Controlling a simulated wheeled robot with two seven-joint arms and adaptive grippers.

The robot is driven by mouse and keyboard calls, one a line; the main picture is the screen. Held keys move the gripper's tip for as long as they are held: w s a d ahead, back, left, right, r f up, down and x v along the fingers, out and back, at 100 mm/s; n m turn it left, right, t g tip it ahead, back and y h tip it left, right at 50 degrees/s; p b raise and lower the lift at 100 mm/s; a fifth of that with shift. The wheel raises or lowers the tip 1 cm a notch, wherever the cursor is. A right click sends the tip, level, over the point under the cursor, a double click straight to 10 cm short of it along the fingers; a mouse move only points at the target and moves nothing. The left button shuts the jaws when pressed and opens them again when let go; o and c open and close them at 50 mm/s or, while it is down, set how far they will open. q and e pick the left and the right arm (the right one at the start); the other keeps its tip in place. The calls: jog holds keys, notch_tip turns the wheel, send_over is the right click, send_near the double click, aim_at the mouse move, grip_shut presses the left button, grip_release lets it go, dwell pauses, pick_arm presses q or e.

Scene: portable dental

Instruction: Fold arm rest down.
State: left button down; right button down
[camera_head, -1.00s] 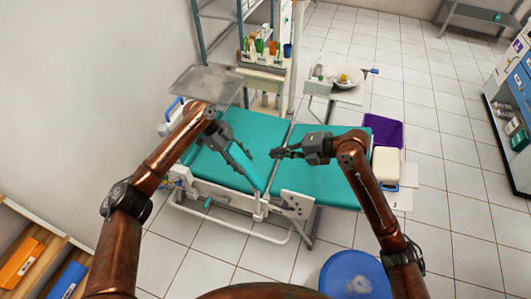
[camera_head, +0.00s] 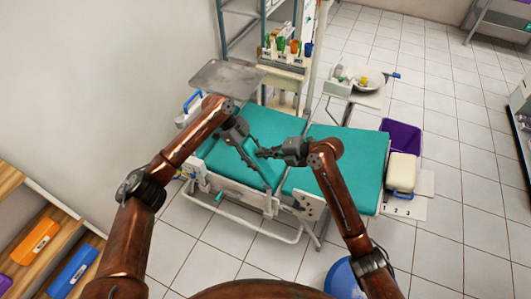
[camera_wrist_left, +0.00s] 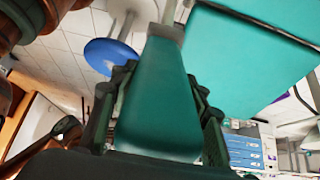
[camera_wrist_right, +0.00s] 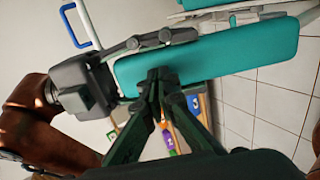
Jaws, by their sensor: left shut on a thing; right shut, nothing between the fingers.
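The teal padded arm rest (camera_head: 262,174) stands tilted up along the near side of the teal dental chair (camera_head: 335,168), its lower end at the chair's hinge. My left gripper (camera_head: 247,150) is shut on the arm rest's upper end; in the left wrist view the pad (camera_wrist_left: 160,105) runs between its fingers. My right gripper (camera_head: 264,153) is shut and empty, close to the arm rest's upper part. In the right wrist view its fingertips (camera_wrist_right: 160,78) overlap the pad's edge (camera_wrist_right: 215,55); I cannot tell whether they touch it.
A metal tray (camera_head: 228,78) and an instrument stand (camera_head: 283,72) are behind the chair. A blue stool (camera_head: 343,277) is near my right arm.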

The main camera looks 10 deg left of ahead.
jog(key=shift+w+a+f, duration=0.1)
jog(key=shift+a, duration=0.35)
pick_arm(q)
jog(key=shift+d, duration=0.15)
pick_arm(e)
jog(key=shift+w+a+f+h, duration=0.15)
jog(key=shift+a+f+h, duration=0.15)
jog(key=shift+a, duration=0.15)
pick_arm(q)
jog(key=c, duration=1.4)
grip_release()
jog(key=o, duration=0.3)
pick_arm(e)
jog(key=shift+d, duration=0.1)
